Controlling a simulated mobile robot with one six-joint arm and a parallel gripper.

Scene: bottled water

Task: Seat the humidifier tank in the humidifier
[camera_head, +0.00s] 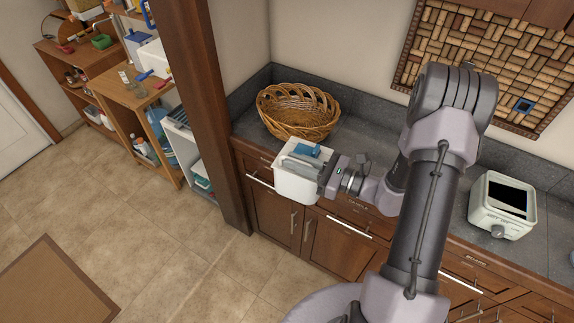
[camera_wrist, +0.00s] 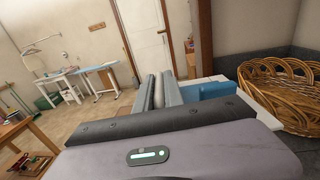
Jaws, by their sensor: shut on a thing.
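The humidifier tank (camera_head: 297,184) is a white box with a blue part on top. My gripper (camera_head: 303,165) is shut on its upper part and holds it near the counter's front edge, below the wicker basket in the head view. In the wrist view, the grey fingers (camera_wrist: 162,92) stand beside the tank's blue part (camera_wrist: 212,91), and most of the tank is hidden. The humidifier (camera_head: 490,217) is a whitish unit with a dark opening on top and a knob in front. It stands on the counter at the right, well apart from the tank.
A wicker basket (camera_head: 298,110) stands on the dark counter behind the tank; it also shows in the wrist view (camera_wrist: 285,93). My arm crosses between tank and humidifier in the head view. A wooden post (camera_head: 205,110) rises left of the counter. Shelves stand farther left; the tiled floor is largely clear.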

